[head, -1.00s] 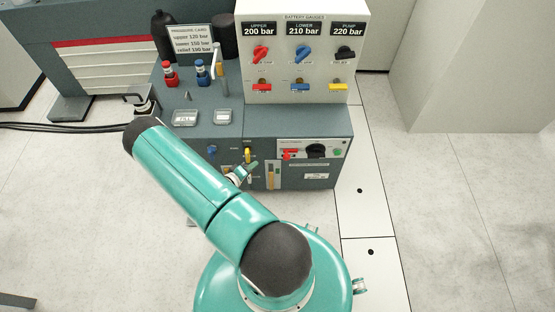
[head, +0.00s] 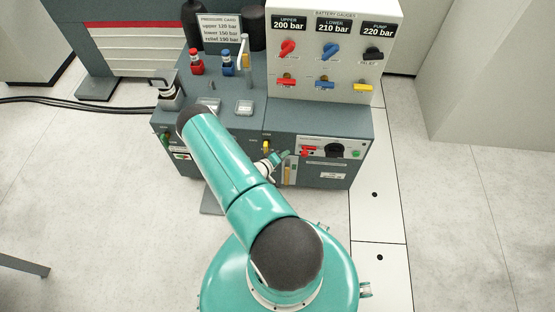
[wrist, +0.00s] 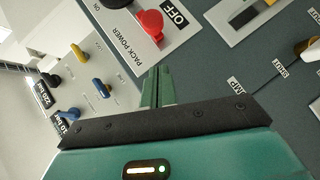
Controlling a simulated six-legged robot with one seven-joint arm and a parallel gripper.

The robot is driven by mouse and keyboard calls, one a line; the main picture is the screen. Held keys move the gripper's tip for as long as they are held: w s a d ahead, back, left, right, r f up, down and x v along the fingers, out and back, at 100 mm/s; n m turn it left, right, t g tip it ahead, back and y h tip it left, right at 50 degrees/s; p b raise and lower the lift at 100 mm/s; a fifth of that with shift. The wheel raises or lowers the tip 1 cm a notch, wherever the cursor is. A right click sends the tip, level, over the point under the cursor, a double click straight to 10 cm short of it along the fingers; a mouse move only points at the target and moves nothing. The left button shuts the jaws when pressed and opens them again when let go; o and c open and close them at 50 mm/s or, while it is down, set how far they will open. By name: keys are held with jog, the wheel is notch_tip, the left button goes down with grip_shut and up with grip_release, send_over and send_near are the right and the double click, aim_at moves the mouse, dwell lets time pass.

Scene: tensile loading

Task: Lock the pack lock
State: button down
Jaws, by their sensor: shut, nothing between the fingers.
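No part labelled pack lock can be read in either view. The red pack power switch (head: 307,150) is on a pale panel on the cabinet's front. In the wrist view this red switch (wrist: 150,23) sits beside the words PACK POWER and OFF. My gripper (head: 286,156) is just left of that panel, in front of the cabinet. In the wrist view its green fingers (wrist: 157,88) are together and empty, pointing toward the panel area and apart from the red switch. A slotted plate (head: 289,173) with a yellowish piece is just below my gripper; it seems to show in the wrist view (wrist: 246,17).
A black knob (head: 334,150) and a green button (head: 355,154) are right of the red switch. A yellow lever (head: 266,146) is left of my gripper. The gauge panel (head: 349,63) with coloured knobs stands on the cabinet. The floor at right is clear.

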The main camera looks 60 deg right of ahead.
aim_at(305, 156)
jog(key=shift+s+d+f, duration=0.65)
jog(key=shift+s+d, duration=0.2)
jog(key=shift+d, duration=0.15)
jog(key=shift+s+d+f, duration=0.6)
jog(key=shift+s+d, duration=0.25)
jog(key=shift+d, duration=0.1)
jog(key=shift+s+d, duration=0.3)
jog(key=shift+s, duration=0.35)
jog(key=shift+s+d, duration=0.35)
jog(key=shift+s, duration=0.3)
jog(key=shift+s+d, duration=0.3)
jog(key=shift+s, duration=0.35)
